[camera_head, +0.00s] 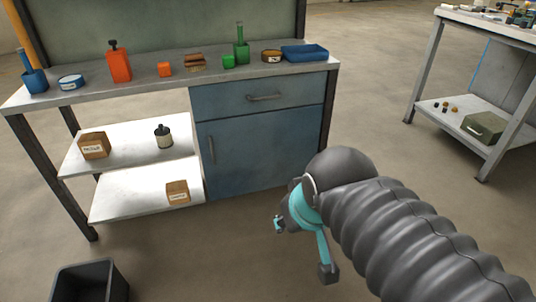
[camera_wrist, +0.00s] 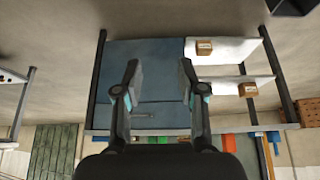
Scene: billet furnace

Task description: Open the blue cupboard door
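The blue cupboard door (camera_head: 259,148) is closed, below a blue drawer (camera_head: 264,95) at the right end of the workbench. Its vertical bar handle (camera_head: 211,150) is near the door's left edge. In the wrist view the door (camera_wrist: 156,75) appears upside down, behind the fingers. My gripper (camera_head: 300,250) is in front of the bench, to the right of and lower than the handle in the head view. In the wrist view my gripper (camera_wrist: 157,75) has its two fingers spread wide with nothing between them. It stands apart from the door.
Open shelves (camera_head: 130,160) left of the cupboard hold small boxes and a jar. The bench top (camera_head: 215,72) carries a red bottle, cups, blocks and a blue tray (camera_head: 304,53). A dark bin (camera_head: 92,282) stands at lower left. Another table (camera_head: 430,60) is at right. Floor before the door is clear.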

